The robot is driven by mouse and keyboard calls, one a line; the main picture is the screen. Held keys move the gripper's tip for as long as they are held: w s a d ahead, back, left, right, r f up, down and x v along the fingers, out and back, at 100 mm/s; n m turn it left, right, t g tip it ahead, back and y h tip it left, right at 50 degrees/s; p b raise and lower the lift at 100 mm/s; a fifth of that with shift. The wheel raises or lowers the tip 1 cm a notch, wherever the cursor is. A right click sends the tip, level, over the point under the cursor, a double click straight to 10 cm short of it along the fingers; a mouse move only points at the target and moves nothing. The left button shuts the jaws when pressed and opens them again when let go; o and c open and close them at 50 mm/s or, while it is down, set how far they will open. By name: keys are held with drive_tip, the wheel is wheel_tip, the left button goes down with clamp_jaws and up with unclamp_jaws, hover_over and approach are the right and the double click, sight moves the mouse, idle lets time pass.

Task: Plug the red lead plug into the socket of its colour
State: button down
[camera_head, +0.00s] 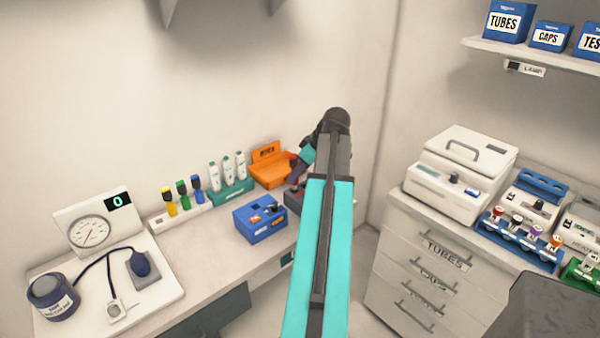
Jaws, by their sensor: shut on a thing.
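My arm reaches across the middle of the view, and my gripper (297,174) is small and dark beyond it, over the back of the counter. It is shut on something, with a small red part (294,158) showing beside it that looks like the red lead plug. Its fingertips are partly hidden. I cannot make out a red socket clearly.
A white strip (160,220) holds yellow, green and blue-topped items. White bottles in a green rack (232,192) and an orange box (270,176) stand close behind. A dial gauge (90,232) is at left. Drawers (430,270) with a white machine (458,175) stand at right.

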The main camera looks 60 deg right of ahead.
sight(297, 180)
drive_tip(key=shift+f+b, duration=0.9)
drive_tip(key=shift+f, duration=0.75)
idle(1.0)
drive_tip(key=c, duration=1.5)
unclamp_jaws()
drive_tip(key=shift+o, duration=0.2)
drive_tip(key=shift+r, duration=0.1)
drive_tip(key=b+v, duration=0.3)
drive_tip(key=v, duration=1)
drive_tip(key=shift+s+r, duration=0.2)
drive_tip(key=shift+r, duration=0.05)
